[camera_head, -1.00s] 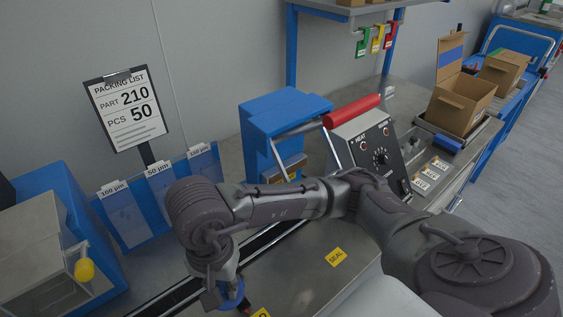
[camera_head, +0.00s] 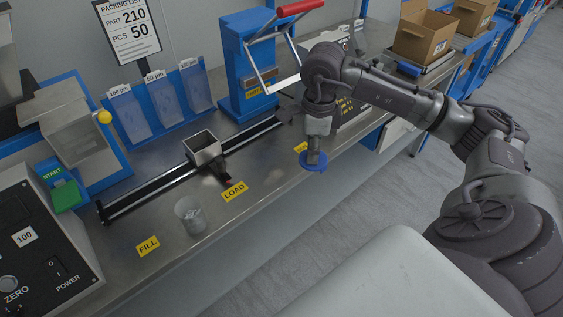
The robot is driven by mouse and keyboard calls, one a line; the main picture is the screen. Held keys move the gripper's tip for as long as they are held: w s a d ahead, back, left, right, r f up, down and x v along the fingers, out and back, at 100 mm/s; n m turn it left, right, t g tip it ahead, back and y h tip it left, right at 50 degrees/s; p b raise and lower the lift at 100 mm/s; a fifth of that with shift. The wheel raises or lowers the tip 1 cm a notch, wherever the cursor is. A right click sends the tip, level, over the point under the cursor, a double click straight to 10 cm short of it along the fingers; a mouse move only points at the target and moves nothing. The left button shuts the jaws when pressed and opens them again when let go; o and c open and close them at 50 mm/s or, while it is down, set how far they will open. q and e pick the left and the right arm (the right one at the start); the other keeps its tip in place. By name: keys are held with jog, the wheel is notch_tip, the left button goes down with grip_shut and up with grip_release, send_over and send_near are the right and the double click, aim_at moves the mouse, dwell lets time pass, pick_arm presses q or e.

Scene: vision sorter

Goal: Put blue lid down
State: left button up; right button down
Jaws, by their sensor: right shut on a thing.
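The blue lid (camera_head: 313,165) is a flat round disc below the end of my right arm. My right gripper (camera_head: 314,152) points down and is shut on it. The lid hangs over the front edge of the steel bench, close to the yellow label at its upper left. I cannot tell its exact height above the bench. My left gripper is not in view.
The steel bench (camera_head: 250,208) has FILL (camera_head: 147,246) and LOAD (camera_head: 234,191) labels. A clear cup (camera_head: 190,215) stands between them, and a metal box (camera_head: 203,147) sits on the black rail (camera_head: 160,182). A blue press (camera_head: 247,75) stands behind. Bare bench lies right of LOAD.

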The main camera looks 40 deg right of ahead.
jog(key=w+a+f, duration=0.1)
jog(key=w+f, duration=0.1)
jog(key=w, duration=0.1)
jog(key=w+a+f, duration=0.1)
jog(key=w+f, duration=0.1)
jog(key=w, duration=0.1)
jog(key=w+a+f+p, duration=0.1)
jog(key=w+f, duration=0.1)
jog(key=w, duration=0.1)
jog(key=shift+w+a+f, duration=0.1)
jog(key=shift+w+a, duration=0.3)
jog(key=shift+w+a+f, duration=0.15)
jog(key=shift+w+f, duration=0.2)
jog(key=shift+w, duration=0.1)
notch_tip(320, 180, down, 4)
jog(key=shift+s+r+p, duration=0.1)
jog(key=shift+p, duration=0.3)
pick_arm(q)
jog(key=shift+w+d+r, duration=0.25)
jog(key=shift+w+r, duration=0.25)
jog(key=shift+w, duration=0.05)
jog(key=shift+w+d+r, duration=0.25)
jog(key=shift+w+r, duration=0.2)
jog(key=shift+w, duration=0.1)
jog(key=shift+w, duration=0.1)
